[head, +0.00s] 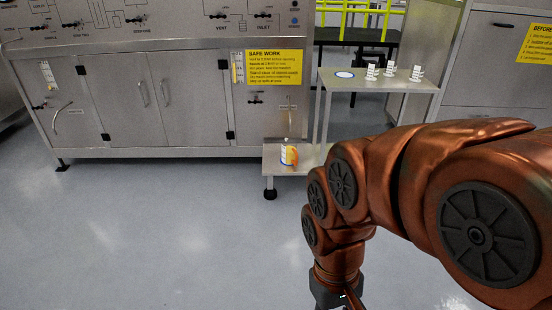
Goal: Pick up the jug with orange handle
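The jug with the orange handle (288,155) stands upright on a low metal shelf (274,169), near the middle of the head view. It is small and white with an orange handle on its right side. My copper-coloured arm fills the right side of the view and points down. My gripper (340,303) is at the bottom edge, mostly cut off by the frame. It is well in front of the shelf, to the right of the jug and apart from it. Its fingertips cannot be made out.
A steel cabinet (180,95) with a control panel stands behind and left of the jug. A metal table (377,80) to the right holds several white fittings (371,72) and a round white plate (344,74). A yellow railing (365,8) is behind. The grey floor at left is clear.

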